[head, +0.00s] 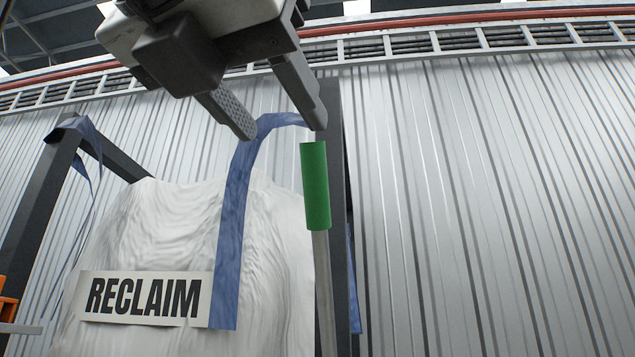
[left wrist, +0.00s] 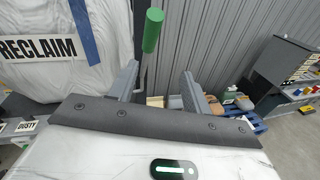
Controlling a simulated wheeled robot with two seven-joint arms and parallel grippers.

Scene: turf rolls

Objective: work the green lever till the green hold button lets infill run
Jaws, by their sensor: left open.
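The green lever (head: 315,186) is a green sleeve on a thin grey rod, standing nearly upright in front of a dark post. My left gripper (head: 282,127) comes from the top with its two fingers apart and nothing held. In the head view its right fingertip is just above the sleeve's top. In the left wrist view the green sleeve (left wrist: 153,30) stands beyond the open left gripper (left wrist: 160,72), nearer the left finger; whether they touch I cannot tell. No green hold button can be made out. My right gripper is not in view.
A white bulk bag with a RECLAIM label (head: 145,298) and a blue strap (head: 232,225) hangs left of the lever. A dark frame post (head: 337,240) stands close behind the rod. The left wrist view shows a blue pallet (left wrist: 249,122) and a dark cabinet (left wrist: 280,66) at right.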

